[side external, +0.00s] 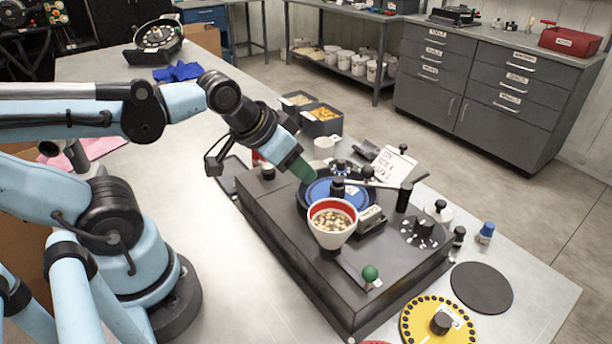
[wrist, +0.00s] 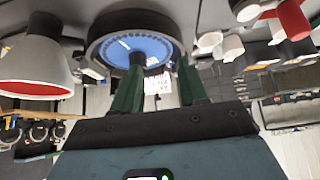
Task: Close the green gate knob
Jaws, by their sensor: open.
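The green gate knob (side external: 370,272) is a small ball standing on the front part of the dark seed meter housing (side external: 270,215), just right of the seed hopper (side external: 333,222). The hopper is a white cup with a red inner rim and pale and brown seeds inside. My gripper (side external: 302,170) is above the back left of the housing, beside the blue disc (side external: 330,190), well behind the green knob. In the wrist view, the green fingers of my gripper (wrist: 158,82) are apart with nothing between them. The blue disc (wrist: 140,50) and hopper (wrist: 32,58) show there; I cannot see the green knob.
A black-handled lever (side external: 404,196) and a dial (side external: 424,230) are on the housing's right. A black disc (side external: 481,287) and yellow disc (side external: 420,325) lie on the table in front. Seed bins (side external: 318,118) stand behind.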

